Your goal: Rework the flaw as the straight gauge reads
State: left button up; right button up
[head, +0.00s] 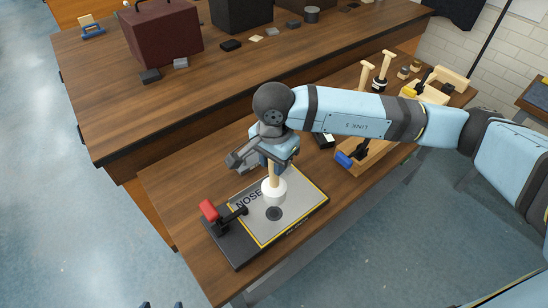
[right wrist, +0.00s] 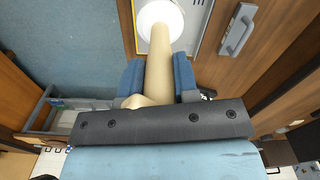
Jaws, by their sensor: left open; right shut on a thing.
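My right gripper (head: 272,158) is shut on the wooden handle of a white-headed tool (head: 273,189), which also shows in the right wrist view (right wrist: 160,58). The tool points head down over a grey panel (head: 298,204) with a yellow border and the word NOSE. A dark round spot (head: 274,214) lies on the panel just below the head; I cannot tell whether the head touches the panel. A red-handled clamp (head: 209,211) stands at the panel's left edge. My left gripper (head: 161,305) barely shows at the bottom edge, its fingertips apart. I cannot identify the straight gauge.
A wooden fixture with a blue-handled clamp (head: 346,159) stands right of the panel. Wooden-handled tools (head: 381,72) and small jars (head: 409,70) stand at the far right end. A back bench holds a dark red case (head: 162,40) and small blocks. The bench's left front is clear.

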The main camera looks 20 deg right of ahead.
aim_at(274, 181)
dwell(0.3)
notch_tip(274, 181, down, 10)
jog(key=b, duration=0.9)
jog(key=shift+r, duration=0.25)
notch_tip(274, 181, up, 2)
jog(key=shift+r+p, duration=0.1)
jog(key=shift+p, duration=0.45)
jog(key=shift+c, duration=0.4)
notch_tip(274, 181, up, 7)
jog(key=shift+r+p, duration=0.1)
jog(key=shift+p, duration=1.15)
